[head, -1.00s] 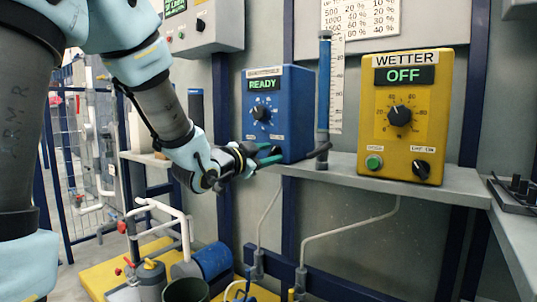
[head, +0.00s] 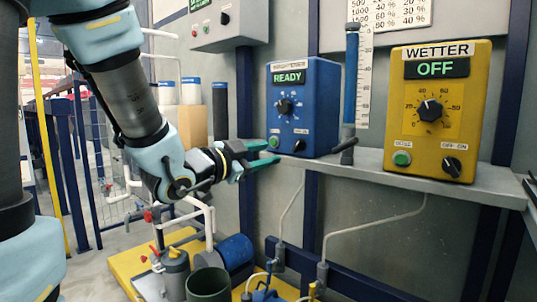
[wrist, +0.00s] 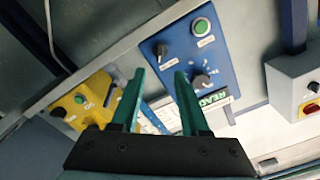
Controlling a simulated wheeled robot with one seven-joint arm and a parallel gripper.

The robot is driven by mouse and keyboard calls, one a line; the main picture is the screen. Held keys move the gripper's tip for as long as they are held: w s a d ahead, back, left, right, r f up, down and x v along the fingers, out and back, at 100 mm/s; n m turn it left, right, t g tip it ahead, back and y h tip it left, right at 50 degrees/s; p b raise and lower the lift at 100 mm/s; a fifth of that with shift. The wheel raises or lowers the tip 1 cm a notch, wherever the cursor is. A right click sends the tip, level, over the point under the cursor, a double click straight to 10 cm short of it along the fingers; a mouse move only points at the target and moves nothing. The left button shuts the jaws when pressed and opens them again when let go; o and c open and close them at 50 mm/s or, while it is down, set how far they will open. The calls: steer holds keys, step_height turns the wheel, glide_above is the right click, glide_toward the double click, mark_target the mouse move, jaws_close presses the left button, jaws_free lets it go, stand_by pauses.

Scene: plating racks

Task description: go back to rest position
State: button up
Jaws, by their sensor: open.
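My gripper (head: 264,154) is open and empty, its green fingers apart. In the head view it is at the left of the blue control box, near the box's lower left edge; I cannot tell whether they touch. In the wrist view the gripper (wrist: 157,100) shows both fingers with nothing between them. The blue box (head: 325,110) has a lit READY display, a dial, a green button and a black switch. It also shows in the wrist view (wrist: 205,52), beyond the fingers.
A yellow WETTER box (head: 471,110) reading OFF stands on the grey shelf (head: 375,170). A blue post with a scale (head: 352,85) stands between the boxes. Below are a blue drum (head: 236,251), a dark bucket (head: 209,285) and white pipes (head: 197,210).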

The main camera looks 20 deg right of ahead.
steer(key=w+a+f+n+y, duration=0.3)
steer(key=a+f+n+y, duration=0.25)
steer(key=a+f, duration=0.2)
steer(key=w+a+f+n+y, duration=0.45)
steer(key=a+f+y, duration=0.2)
steer(key=a, duration=0.25)
steer(key=s+a+f+n+g+y, duration=0.4)
steer(key=s+a+f+n+g, duration=0.35)
steer(key=s+a, duration=0.45)
step_height(320, 180, up, 32)
steer(key=d+p, duration=0.1)
steer(key=p, duration=3.2)
steer(key=shift+s+d+n, duration=0.2)
steer(key=shift+s+n, duration=0.15)
steer(key=shift+s, duration=0.05)
